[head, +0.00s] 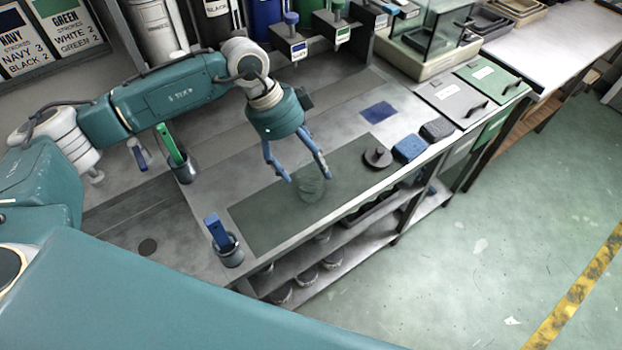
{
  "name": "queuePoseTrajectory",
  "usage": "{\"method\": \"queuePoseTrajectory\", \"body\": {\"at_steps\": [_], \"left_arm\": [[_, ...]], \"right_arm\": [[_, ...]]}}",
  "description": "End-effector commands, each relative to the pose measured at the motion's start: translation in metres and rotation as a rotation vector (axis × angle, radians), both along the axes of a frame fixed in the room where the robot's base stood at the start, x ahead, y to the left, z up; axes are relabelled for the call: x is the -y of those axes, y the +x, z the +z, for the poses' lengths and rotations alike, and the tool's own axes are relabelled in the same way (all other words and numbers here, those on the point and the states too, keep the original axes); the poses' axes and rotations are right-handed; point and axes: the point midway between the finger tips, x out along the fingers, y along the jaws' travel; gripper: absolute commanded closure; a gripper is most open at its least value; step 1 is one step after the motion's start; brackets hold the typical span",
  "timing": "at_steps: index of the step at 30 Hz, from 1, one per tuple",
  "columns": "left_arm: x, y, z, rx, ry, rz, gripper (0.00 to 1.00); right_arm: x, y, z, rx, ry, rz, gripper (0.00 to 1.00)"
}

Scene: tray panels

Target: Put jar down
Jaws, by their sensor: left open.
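A clear glass jar (311,192) stands on the dark green mat (262,218) near the front edge of the bench. It is faint against the mat, and its contents cannot be made out. My left gripper (307,180) is open, fingers pointing down, with its fingertips around or just above the jar's top. I cannot tell whether they touch the glass. My right gripper is not in view.
A dark knobbed disc (377,158) lies on the mat's right end. Beyond it are a blue block (409,148) and a dark block (437,130). Cups with a blue-handled tool (219,232) and a green-handled tool (169,144) stand left.

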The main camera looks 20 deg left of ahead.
Motion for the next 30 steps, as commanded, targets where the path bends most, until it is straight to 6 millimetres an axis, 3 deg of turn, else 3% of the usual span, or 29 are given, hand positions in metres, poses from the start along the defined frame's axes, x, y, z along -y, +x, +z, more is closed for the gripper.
{"method": "queuePoseTrajectory", "body": {"at_steps": [1, 6, 14, 25, 30], "left_arm": [[0.003, -0.002, -0.004, -0.005, 0.001, -0.001, 0.24], [0.01, 0.0, -0.025, -0.002, 0.0, 0.0, 0.24], [0.011, 0.0, -0.029, 0.001, 0.0, 0.0, 0.24], [0.011, 0.0, -0.029, 0.0, 0.0, 0.0, 0.93], [0.012, 0.001, -0.028, 0.001, -0.001, -0.001, 0.96]], "right_arm": [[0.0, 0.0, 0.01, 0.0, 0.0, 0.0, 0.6], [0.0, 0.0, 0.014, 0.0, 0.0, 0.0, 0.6], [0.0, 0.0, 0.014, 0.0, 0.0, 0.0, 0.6], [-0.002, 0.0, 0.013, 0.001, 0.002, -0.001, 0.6], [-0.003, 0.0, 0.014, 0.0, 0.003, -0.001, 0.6]]}}
